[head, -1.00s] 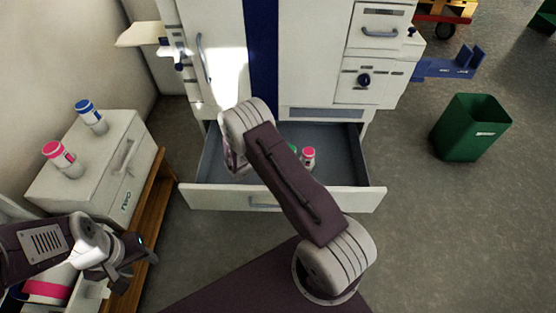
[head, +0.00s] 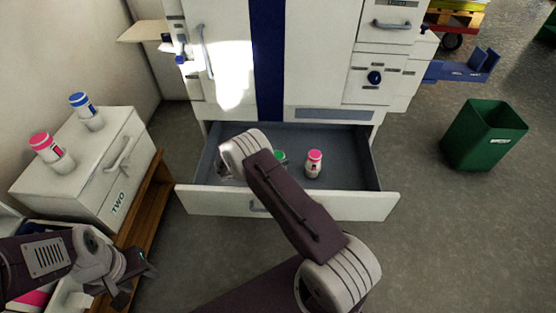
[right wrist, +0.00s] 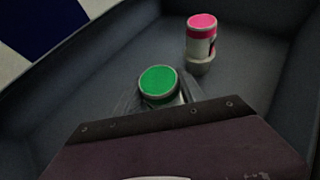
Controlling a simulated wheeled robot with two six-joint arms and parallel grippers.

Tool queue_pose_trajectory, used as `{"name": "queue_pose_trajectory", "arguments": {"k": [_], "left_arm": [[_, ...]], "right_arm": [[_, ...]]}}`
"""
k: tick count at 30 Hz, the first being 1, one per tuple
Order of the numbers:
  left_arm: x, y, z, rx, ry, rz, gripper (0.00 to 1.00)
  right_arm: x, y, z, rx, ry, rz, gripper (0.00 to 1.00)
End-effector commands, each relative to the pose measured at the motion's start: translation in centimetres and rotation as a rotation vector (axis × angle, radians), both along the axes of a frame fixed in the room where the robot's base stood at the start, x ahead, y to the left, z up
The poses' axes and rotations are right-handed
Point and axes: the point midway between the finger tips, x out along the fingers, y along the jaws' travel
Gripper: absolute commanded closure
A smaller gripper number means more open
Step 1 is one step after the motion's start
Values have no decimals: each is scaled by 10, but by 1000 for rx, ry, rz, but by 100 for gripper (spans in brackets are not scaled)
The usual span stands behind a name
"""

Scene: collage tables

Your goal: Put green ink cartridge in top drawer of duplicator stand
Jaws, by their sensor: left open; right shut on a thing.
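The green ink cartridge (head: 281,156) is mostly hidden behind my right arm in the head view; its green cap shows in the right wrist view (right wrist: 159,80). My right gripper (right wrist: 162,97) is shut on it, inside the open drawer (head: 290,205) under the large white duplicator. I cannot tell whether the cartridge touches the drawer floor. A pink-capped cartridge (head: 314,163) stands upright in the drawer; it also shows in the right wrist view (right wrist: 201,42). My left gripper (head: 137,278) is open and empty at the lower left, apart from the drawer.
A white cabinet (head: 112,195) marked TWO stands at left. A pink-capped cartridge (head: 50,153) and a blue-capped one (head: 86,111) stand on it. A green bin (head: 483,135) is at right. Grey floor is clear between bin and drawer.

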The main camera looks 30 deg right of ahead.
Motion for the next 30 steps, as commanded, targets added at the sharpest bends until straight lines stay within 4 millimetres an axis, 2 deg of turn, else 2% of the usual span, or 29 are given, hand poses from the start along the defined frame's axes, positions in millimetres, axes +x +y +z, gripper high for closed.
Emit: {"name": "queue_pose_trajectory", "arguments": {"k": [3, 4, 6, 14, 17, 20, 24, 30], "left_arm": [[0, 0, -3, 0, 0, 0, 53], [0, 0, -2, 0, 0, 0, 53], [0, 0, -2, 0, 0, 0, 53], [0, 0, -2, 0, 0, 0, 53], [0, 0, 5, 0, 0, 0, 53], [0, 0, 19, 0, 0, 0, 53], [0, 0, 42, 0, 0, 0, 53], [0, 0, 60, 0, 0, 0, 53]], "right_arm": [[0, 0, -4, -1, 0, 0, 100], [0, 0, -3, 0, 0, 0, 48], [0, 0, -3, 0, 0, 0, 32], [0, 0, -3, 0, 0, 0, 32], [0, 2, 5, 0, 0, 1, 32], [-4, 19, 18, -1, 1, 4, 32], [-12, 51, 37, 0, 0, 4, 32], [-21, 88, 54, 0, 1, 3, 32]]}}
